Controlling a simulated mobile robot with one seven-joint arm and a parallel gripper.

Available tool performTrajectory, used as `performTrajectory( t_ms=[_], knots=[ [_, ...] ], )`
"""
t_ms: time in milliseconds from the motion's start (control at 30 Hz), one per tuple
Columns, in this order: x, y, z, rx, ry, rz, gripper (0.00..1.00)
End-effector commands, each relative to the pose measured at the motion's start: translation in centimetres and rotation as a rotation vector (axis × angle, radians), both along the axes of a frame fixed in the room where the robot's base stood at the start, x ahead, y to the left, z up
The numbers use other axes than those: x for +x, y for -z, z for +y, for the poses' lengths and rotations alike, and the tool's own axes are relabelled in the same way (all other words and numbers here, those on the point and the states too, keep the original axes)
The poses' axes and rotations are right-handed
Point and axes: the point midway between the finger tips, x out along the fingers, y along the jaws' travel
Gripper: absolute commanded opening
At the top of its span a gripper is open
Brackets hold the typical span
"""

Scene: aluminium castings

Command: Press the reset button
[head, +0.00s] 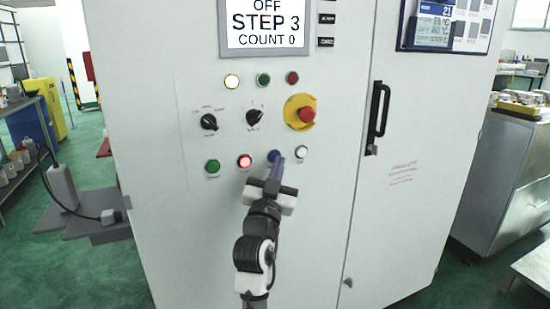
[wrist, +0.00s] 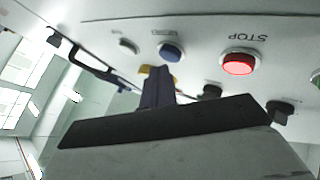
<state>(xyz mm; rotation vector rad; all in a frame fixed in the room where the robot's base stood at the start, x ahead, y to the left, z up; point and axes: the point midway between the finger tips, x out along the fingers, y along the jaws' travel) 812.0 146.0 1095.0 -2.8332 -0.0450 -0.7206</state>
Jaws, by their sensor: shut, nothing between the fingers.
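The blue button (head: 273,156) is in the lower row on the white cabinet front, between the red lit button (head: 244,161) and a white button (head: 301,152). It shows in the wrist view too (wrist: 171,52); I cannot read its label, so I cannot confirm it is the reset button. My gripper (head: 279,164) is shut and empty, its fingers pointing at the panel close to the blue button and partly overlapping it in the head view. In the wrist view the fingertips (wrist: 158,70) are just short of the blue button; contact is not visible.
The red button in the wrist view (wrist: 239,62) is labelled STOP. A green button (head: 212,166) is further left. Above are two black rotary knobs (head: 254,117), a red emergency stop (head: 306,115) on yellow, and several lamps. A black door handle (head: 377,115) is at right.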

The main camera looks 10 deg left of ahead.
Motion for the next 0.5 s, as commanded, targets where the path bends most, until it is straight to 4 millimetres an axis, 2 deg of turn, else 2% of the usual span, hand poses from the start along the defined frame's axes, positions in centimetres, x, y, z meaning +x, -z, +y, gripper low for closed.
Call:
performTrajectory(
  t_ms=[367, 500],
  knots=[
    [-0.33, -0.02, -0.27, -0.001, 0.001, -0.001, 0.0],
    [-1.0, -0.04, -0.82, 0.0, 0.002, -0.001, 0.0]
  ],
)
